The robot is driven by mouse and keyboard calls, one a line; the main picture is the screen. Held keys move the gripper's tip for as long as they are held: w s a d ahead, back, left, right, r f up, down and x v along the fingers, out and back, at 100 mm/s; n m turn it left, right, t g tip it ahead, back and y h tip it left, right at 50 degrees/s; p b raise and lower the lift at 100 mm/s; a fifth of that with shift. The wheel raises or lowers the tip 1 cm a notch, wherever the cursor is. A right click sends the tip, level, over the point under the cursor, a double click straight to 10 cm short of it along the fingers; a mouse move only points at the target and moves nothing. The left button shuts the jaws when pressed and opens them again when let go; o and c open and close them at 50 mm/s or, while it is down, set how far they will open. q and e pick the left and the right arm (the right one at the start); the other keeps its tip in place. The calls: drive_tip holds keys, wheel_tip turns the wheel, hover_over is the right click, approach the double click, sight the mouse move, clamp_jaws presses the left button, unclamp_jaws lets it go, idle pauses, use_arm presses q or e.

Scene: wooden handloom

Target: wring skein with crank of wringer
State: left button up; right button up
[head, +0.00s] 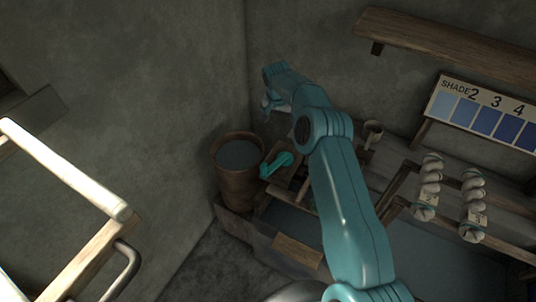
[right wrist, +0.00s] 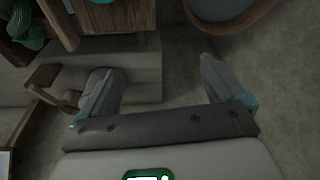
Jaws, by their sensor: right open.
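My right gripper (head: 268,104) is high near the back corner, beyond the bucket and the wooden wringer stand. In the right wrist view its two fingers (right wrist: 156,72) are wide apart with nothing between them. A bright teal piece (head: 279,165) sits on the stand beside the bucket; I cannot tell whether it is skein or crank part. Teal strands, probably the skein (right wrist: 27,28), show at upper left in the wrist view. My left gripper is out of view.
A wooden bucket (head: 238,185) of dark liquid stands in the corner. Pale twisted skeins (head: 430,182) hang on a rack at right, under a shade card (head: 483,112) and a wall shelf (head: 450,40). A pale wooden frame (head: 65,172) fills the left foreground.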

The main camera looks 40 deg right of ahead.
sight(263, 165)
drive_tip(key=a+b, duration=0.1)
drive_tip(key=a, duration=0.7)
drive_tip(key=s+a+b, duration=0.2)
drive_tip(key=s, duration=0.1)
drive_tip(key=s+a+f+b, duration=0.1)
drive_tip(key=s+a+b, duration=0.1)
drive_tip(key=s+b, duration=0.1)
drive_tip(key=s+a+b, duration=0.2)
drive_tip(key=s+b, duration=0.1)
drive_tip(key=shift+s+a+f, duration=0.15)
drive_tip(key=shift+s+a, duration=0.1)
drive_tip(key=shift+s, duration=0.05)
drive_tip(key=f+b, duration=0.3)
drive_tip(key=b, duration=0.1)
drive_tip(key=shift+s+a+f, duration=0.1)
drive_tip(key=shift+s+f, duration=0.2)
drive_tip(key=shift+w+f, duration=0.1)
drive_tip(key=shift+f, duration=0.2)
drive_tip(key=shift+f+b, duration=0.1)
drive_tip(key=shift+b, duration=0.25)
drive_tip(key=shift+s, duration=0.2)
drive_tip(key=shift+w, duration=0.15)
drive_tip(key=shift+c, duration=1.2)
drive_tip(key=c, duration=1.4)
